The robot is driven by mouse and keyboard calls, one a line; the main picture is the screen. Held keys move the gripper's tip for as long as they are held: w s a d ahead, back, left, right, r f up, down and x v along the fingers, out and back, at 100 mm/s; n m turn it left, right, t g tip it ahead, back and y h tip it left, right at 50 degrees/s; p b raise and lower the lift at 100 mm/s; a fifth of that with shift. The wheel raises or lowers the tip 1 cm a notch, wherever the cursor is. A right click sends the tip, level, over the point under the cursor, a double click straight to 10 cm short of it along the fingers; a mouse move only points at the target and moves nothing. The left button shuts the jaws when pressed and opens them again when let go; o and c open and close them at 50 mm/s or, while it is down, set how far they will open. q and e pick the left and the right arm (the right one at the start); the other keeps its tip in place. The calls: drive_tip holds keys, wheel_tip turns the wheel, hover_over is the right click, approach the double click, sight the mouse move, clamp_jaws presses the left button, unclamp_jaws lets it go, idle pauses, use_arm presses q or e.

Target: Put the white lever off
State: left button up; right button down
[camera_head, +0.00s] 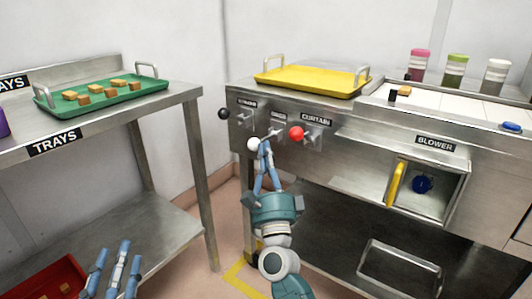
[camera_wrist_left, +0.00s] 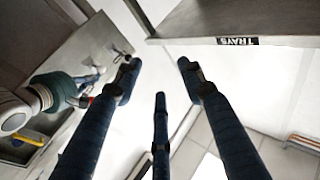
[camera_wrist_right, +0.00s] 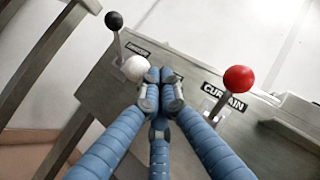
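The white lever's ball (camera_head: 254,144) shows on the front panel, between a black-knobbed lever (camera_head: 224,114) and a red-knobbed lever (camera_head: 297,133). The white ball also shows in the right wrist view (camera_wrist_right: 136,68). My right gripper (camera_head: 265,145) is at this lever, its fingertips drawn together just right of the ball. In the right wrist view the closed fingertips (camera_wrist_right: 160,92) hide the lever's stem; no grip on it is visible. My left gripper (camera_head: 118,258) is open and empty, low at the left, away from the levers; its spread fingers fill the left wrist view (camera_wrist_left: 158,85).
A yellow tray (camera_head: 305,75) sits above the levers. The red lever, labelled CURTAIN, stands close right of my right gripper. A TRAYS table at left holds a green tray (camera_head: 60,103). A BLOWER opening (camera_head: 448,190) with a blue knob is further right. A red bin (camera_head: 35,285) lies low left.

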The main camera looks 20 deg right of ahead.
use_arm(q)
drive_tip(key=shift+w+f+g, duration=0.1)
drive_tip(key=shift+f+g, duration=0.2)
drive_tip(key=shift+f, duration=0.2)
idle(0.6)
drive_tip(key=shift+r, duration=0.1)
